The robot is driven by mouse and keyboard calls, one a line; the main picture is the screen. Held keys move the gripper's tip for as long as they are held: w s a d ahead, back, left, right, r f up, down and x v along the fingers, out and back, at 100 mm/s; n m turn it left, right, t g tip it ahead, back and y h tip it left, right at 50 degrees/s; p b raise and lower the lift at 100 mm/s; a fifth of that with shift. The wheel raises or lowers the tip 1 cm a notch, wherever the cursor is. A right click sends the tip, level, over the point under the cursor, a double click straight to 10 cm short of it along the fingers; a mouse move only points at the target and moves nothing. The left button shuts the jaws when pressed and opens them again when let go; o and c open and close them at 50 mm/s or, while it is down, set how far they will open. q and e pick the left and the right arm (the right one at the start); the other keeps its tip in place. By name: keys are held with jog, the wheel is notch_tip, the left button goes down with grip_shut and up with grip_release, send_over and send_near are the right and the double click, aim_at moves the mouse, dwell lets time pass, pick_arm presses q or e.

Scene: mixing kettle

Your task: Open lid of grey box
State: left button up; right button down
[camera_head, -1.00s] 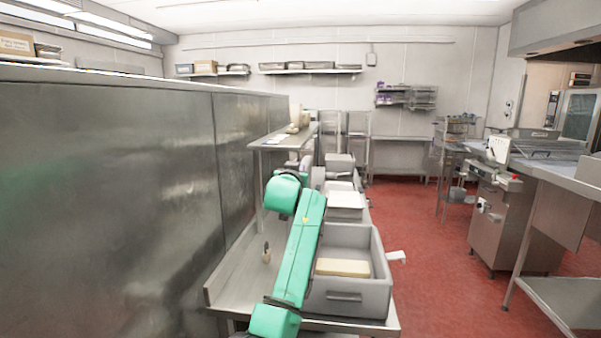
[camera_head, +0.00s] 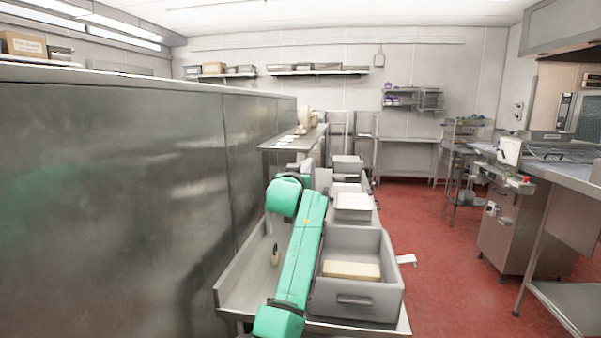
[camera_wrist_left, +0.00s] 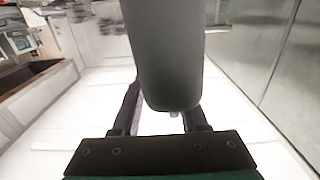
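A grey box (camera_head: 391,294), open at the top, stands on the steel counter with a cream block (camera_head: 352,270) inside. Smaller grey box (camera_head: 347,164) and a white-topped container (camera_head: 353,206) stand farther back; I cannot tell which one has the task's lid. My green left arm reaches over the counter, left of the open box. Its hand is mostly hidden behind the green links in the head view. In the left wrist view my left gripper (camera_wrist_left: 163,112) has its fingers apart. A grey rounded shape (camera_wrist_left: 164,50) overlaps the gap between them; a grip is not evident. My right gripper is out of view.
A tall steel cabinet wall (camera_head: 120,200) closes off the left side. A raised shelf (camera_head: 292,139) stands over the counter.

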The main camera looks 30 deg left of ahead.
pick_arm(q)
jog(key=shift+s, duration=0.1)
jog(key=shift+s+d, duration=0.15)
jog(key=shift+s, duration=0.1)
jog(key=b+v, duration=0.6)
jog(key=v, duration=0.8)
